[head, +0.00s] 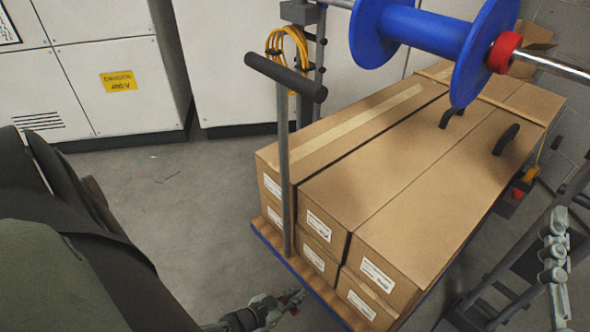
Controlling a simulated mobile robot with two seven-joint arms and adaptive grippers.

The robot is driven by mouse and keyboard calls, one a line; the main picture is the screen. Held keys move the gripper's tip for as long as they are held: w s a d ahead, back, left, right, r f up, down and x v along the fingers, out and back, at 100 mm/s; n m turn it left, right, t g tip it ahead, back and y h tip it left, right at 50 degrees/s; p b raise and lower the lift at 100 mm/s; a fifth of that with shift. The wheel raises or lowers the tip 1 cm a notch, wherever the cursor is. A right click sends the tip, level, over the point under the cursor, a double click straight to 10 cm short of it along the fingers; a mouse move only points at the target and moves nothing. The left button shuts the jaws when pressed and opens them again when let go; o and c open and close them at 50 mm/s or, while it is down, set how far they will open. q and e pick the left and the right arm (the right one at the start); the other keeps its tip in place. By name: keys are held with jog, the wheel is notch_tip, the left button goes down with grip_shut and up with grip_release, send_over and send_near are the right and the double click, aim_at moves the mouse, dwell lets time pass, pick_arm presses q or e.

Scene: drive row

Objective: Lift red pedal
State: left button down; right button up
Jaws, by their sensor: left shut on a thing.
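My left gripper (287,299) is at the bottom centre, close to the floor beside the front edge of the cart. It is shut on a small red part at its fingertips, which looks like the red pedal (294,311). The fingers cover most of the pedal, so its tilt cannot be told.
The blue-edged cart (273,243) carries long cardboard boxes (400,170) and an upright post with a black handle (286,77). A blue reel (428,32) on a metal bar hangs over the boxes. White cabinets (110,60) stand behind. Floor (185,215) left of the cart is clear.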

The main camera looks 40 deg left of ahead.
pick_arm(q)
jog(key=shift+s+f+g+p, duration=0.2)
jog(key=shift+g+p, duration=0.3)
pick_arm(e)
notch_tip(320, 180, down, 7)
jog(key=w+d+g+h, duration=0.1)
jog(key=d+g+h, duration=0.1)
jog(key=g, duration=0.1)
jog(key=shift+w+d, duration=0.2)
jog(key=shift+w, duration=0.2)
pick_arm(q)
jog(key=shift+c, duration=0.6)
grip_release()
jog(key=shift+w+r, duration=0.15)
pick_arm(e)
jog(key=shift+r, duration=0.1)
jog(key=shift+a, duration=0.1)
pick_arm(q)
jog(key=shift+w+r, duration=0.1)
jog(key=shift+r, duration=0.15)
notch_tip(320, 180, up, 10)
jog(key=shift+f, duration=0.2)
